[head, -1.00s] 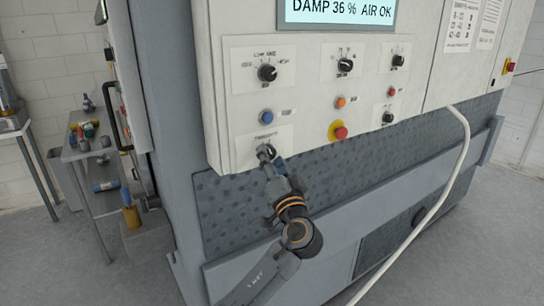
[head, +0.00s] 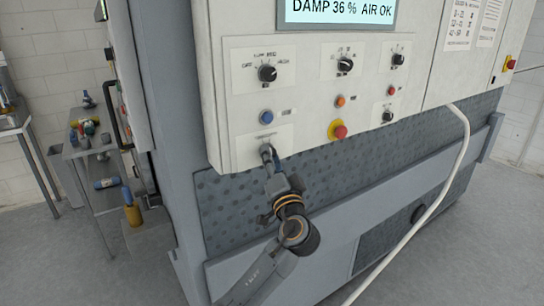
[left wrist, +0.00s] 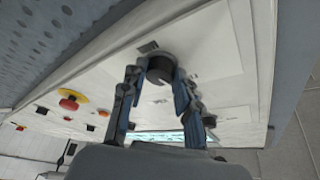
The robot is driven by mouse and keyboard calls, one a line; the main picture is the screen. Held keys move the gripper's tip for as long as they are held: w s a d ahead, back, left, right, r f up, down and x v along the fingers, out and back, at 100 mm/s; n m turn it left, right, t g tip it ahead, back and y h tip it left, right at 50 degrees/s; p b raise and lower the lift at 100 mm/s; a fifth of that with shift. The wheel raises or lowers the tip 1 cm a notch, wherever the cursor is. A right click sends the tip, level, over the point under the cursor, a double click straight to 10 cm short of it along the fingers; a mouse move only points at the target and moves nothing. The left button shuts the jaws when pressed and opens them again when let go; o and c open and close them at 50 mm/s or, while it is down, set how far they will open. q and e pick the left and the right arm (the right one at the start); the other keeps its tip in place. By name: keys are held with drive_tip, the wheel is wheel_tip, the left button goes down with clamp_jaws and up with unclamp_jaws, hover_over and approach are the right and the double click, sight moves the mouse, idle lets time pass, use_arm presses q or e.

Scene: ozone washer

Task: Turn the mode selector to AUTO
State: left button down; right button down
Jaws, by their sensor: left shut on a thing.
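My left gripper (head: 268,155) is shut on a round black knob (left wrist: 160,68) on the lower-left plate (head: 248,150) of the machine's white front. In the left wrist view the two fingers (left wrist: 154,88) stand on either side of the knob. The gripper hides most of this knob in the head view, and I cannot read its pointer setting. The small labels are too blurred to tell which knob is marked as the mode selector. Another black knob (head: 267,73) sits on the plate above. My right gripper is not in view.
A blue button (head: 266,116) is just above the held knob. A red stop button (head: 338,130) on yellow and an orange button (head: 340,101) are to the right. A white hose (head: 452,165) hangs further right. A side table (head: 84,148) stands at left.

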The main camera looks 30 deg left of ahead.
use_arm(q)
drive_tip(key=shift+s+r+m+h+p, duration=0.15)
drive_tip(key=shift+m+h+p, duration=0.55)
drive_tip(key=shift+m+p, duration=1.45)
drive_tip(key=shift+w+r+m+h+p, duration=0.15)
drive_tip(key=shift+m+h+p, duration=0.55)
drive_tip(key=shift+m+p, duration=1.4)
drive_tip(key=shift+s+n+g+p, duration=0.1)
drive_tip(key=shift+n+g+p, duration=0.2)
drive_tip(key=shift+n+p, duration=0.25)
drive_tip(key=c, duration=1)
unclamp_jaws()
drive_tip(key=v, duration=1.2)
